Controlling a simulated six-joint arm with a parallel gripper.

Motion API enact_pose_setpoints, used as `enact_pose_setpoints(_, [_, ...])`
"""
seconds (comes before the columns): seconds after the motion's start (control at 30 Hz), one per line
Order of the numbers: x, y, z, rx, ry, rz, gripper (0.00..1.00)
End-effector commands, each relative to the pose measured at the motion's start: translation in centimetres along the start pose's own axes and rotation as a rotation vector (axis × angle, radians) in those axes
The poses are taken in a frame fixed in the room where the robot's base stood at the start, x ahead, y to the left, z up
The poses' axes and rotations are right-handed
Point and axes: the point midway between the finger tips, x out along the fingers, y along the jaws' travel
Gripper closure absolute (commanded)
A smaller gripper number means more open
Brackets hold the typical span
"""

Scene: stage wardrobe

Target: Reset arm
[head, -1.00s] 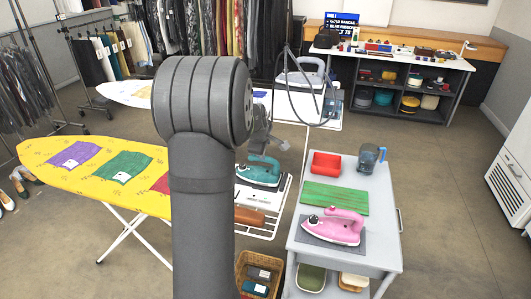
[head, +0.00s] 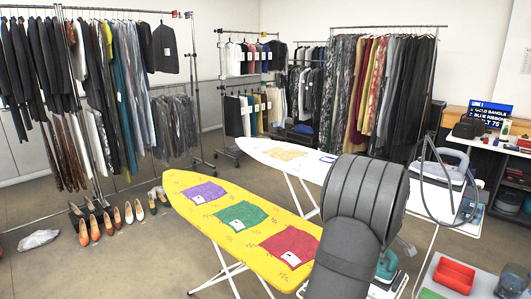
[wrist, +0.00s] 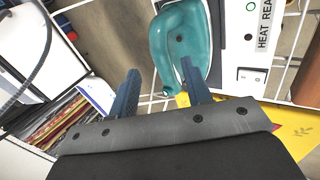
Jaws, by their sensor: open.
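My gripper (wrist: 158,82) is open and empty in the wrist view, its two blue fingers apart. A teal iron (wrist: 172,35) lies just beyond the fingertips, by a white panel (wrist: 232,60) with black lettering and a switch. I cannot tell whether a finger touches the iron. In the head view my own arm fills the lower right and hides the gripper. Part of the teal iron (head: 387,266) shows beside the arm.
A yellow ironing board (head: 213,213) with purple, green and red cloths stands left of my arm. A white ironing board (head: 270,153) is behind. A red tray (head: 454,275) sits at lower right. Shoes (head: 116,218) line the floor at left.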

Motion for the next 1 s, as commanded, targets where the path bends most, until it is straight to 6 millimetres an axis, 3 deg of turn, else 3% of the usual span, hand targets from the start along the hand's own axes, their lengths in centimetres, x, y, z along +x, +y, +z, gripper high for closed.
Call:
enact_pose_setpoints(0.2, [3.7,-0.1,0.0,0.0,0.0,-0.001,0.55])
enact_pose_setpoints(0.4, [6.2,-0.1,0.1,0.0,0.0,-0.002,0.55])
enact_pose_setpoints(0.6, [4.9,0.7,0.0,0.002,0.0,0.002,0.55])
enact_pose_setpoints(0.9, [4.7,0.8,0.0,0.001,0.0,0.0,0.55])
enact_pose_setpoints(1.0, [4.7,0.8,0.0,0.001,0.0,0.0,0.38])
